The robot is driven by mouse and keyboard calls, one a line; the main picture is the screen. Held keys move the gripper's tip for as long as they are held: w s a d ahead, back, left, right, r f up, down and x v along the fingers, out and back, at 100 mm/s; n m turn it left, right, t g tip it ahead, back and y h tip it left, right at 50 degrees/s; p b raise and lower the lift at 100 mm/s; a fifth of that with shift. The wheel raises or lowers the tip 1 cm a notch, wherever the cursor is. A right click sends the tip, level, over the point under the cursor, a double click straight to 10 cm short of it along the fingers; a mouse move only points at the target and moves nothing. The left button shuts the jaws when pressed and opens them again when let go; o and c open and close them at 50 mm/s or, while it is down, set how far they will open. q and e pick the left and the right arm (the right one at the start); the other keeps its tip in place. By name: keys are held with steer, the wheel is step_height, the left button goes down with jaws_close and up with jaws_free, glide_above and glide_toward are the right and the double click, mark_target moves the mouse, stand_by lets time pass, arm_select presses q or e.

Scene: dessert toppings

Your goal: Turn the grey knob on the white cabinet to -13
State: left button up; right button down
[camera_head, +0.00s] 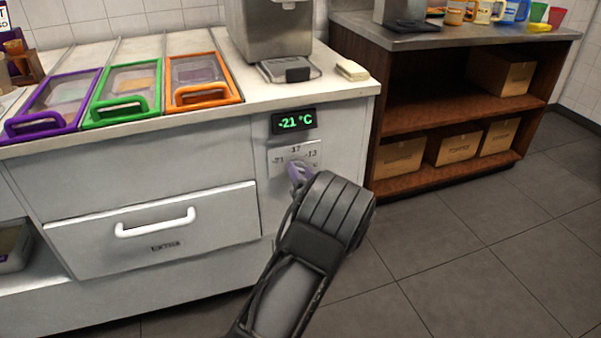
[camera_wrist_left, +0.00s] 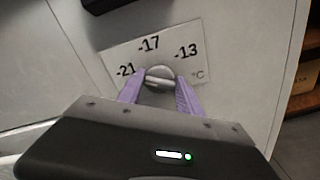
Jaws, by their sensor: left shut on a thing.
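The grey knob (camera_wrist_left: 160,76) sits on the dial plate (camera_wrist_left: 190,40) of the white cabinet (camera_head: 150,165). The plate is marked -21, -17 and -13 °C. My left gripper (camera_wrist_left: 160,88) is at the knob, with its purple fingers on both sides, shut on it. In the head view my left gripper (camera_head: 300,174) hides most of the knob. The display (camera_head: 294,121) above the plate reads -21 °C. The knob's exact pointing is hard to read. My right gripper is not in view.
A drawer with a white handle (camera_head: 155,223) is left of the knob. Lidded containers, purple, green (camera_head: 125,92) and orange, and a metal machine (camera_head: 270,35) are on the counter. A brown shelf (camera_head: 430,120) with boxes stands at right. The floor before it is clear.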

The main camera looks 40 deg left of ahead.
arm_select(q)
steer(key=c, duration=0.7)
steer(key=shift+o, duration=0.2)
